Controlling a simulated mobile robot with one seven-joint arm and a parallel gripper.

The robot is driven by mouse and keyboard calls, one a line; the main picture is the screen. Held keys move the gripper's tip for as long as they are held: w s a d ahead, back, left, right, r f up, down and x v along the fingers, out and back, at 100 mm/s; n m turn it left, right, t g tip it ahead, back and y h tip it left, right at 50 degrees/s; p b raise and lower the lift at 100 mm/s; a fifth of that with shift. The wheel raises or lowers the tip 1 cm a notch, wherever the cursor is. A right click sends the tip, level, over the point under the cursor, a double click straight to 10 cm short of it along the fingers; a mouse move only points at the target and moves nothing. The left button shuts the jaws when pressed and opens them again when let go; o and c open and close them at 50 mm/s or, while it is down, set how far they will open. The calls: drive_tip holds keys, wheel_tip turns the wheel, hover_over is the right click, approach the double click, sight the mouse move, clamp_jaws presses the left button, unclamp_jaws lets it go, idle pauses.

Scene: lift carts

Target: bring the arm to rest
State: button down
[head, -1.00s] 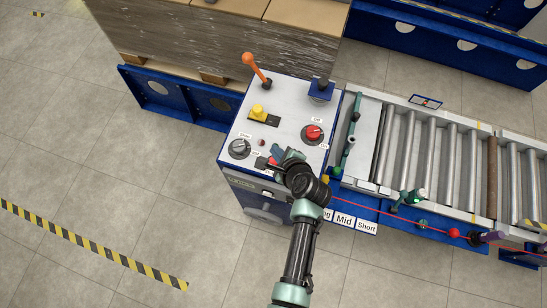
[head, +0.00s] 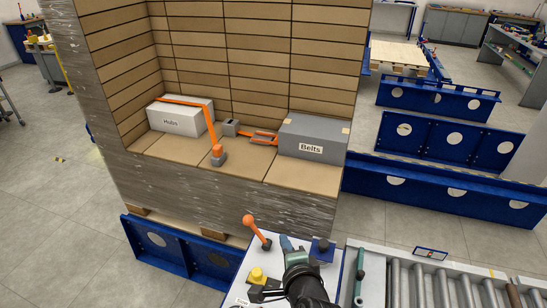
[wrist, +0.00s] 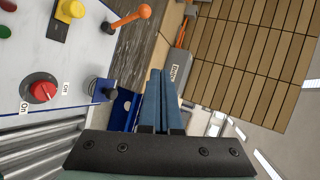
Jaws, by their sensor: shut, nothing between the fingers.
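My gripper (head: 292,247) is above the back part of the control panel (head: 236,292) in the head view, at the end of my dark arm. In the wrist view its two blue fingers (wrist: 158,98) lie close together with nothing between them. The panel also shows in the wrist view (wrist: 85,62), left of the fingers. The fingers appear apart from the panel and its controls.
The panel carries an orange-knobbed lever (head: 257,232), a yellow knob (head: 257,275) and a red knob (wrist: 41,91). A wrapped pallet load (head: 200,185) with boxes marked Hubs (head: 180,118) and Belts (head: 313,135) stands behind. A roller conveyor (head: 425,285) is at right.

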wheel_tip(320, 180, up, 33)
drive_tip(key=a+n+t+h+b, duration=0.1)
drive_tip(key=n+t+b, duration=0.1)
drive_tip(key=n+t, duration=0.7)
drive_tip(key=s+a+r+n+t+h+b, duration=0.1)
drive_tip(key=s+r+n+t, duration=0.4)
drive_tip(key=s+r, duration=1.1)
wheel_tip(320, 180, up, 4)
drive_tip(key=shift+s+a+n+t, duration=0.25)
drive_tip(key=shift+s+n+t, duration=0.15)
drive_tip(key=shift+n, duration=0.5)
